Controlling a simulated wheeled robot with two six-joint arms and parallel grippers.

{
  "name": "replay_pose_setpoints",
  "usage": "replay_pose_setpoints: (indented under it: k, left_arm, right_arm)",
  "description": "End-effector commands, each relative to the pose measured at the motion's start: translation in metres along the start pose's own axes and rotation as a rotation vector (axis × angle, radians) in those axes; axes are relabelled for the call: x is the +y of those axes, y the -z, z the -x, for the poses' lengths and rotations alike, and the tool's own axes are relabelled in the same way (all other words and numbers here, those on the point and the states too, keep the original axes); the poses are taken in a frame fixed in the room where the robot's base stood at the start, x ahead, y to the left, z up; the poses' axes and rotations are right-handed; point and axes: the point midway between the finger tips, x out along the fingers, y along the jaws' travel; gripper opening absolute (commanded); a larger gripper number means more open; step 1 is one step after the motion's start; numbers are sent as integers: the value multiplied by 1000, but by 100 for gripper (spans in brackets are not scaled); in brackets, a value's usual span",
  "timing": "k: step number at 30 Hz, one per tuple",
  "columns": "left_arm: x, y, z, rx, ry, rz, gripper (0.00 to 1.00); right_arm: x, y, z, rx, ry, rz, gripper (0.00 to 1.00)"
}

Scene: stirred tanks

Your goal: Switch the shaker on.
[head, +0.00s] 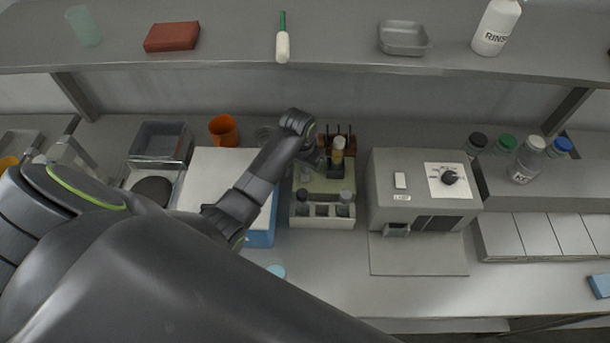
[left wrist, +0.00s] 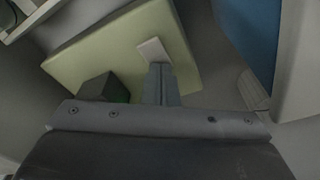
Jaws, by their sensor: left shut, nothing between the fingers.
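A pale green, box-like unit, apparently the shaker (head: 322,183), stands in the middle of the bench behind a white rack with dark-capped vials. It also shows in the left wrist view (left wrist: 110,48), with a small white tab (left wrist: 153,50) on its edge and a dark block (left wrist: 102,87) beside it. My left gripper (head: 320,162) is over this unit. In the left wrist view its shut, empty fingers (left wrist: 160,70) point at the white tab and overlap its lower end; I cannot tell whether they touch. My right gripper is not in view.
A grey machine (head: 385,190) with a dial stands right of the unit. A white-topped box with a blue side (head: 262,238) stands left, under my left arm. An orange cup (head: 223,130) is behind it. A shelf (head: 340,52) runs above the back.

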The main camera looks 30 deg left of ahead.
Motion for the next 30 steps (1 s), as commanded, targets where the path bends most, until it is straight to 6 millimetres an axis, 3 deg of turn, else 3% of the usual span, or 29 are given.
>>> replay_pose_setpoints:
  k: [12, 30]
  left_arm:
    - [0, 3, 27, -4, 0, 0, 0]
    - [0, 10, 68, -3, 0, 0, 0]
  right_arm:
    - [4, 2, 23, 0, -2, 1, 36]
    - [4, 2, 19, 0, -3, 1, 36]
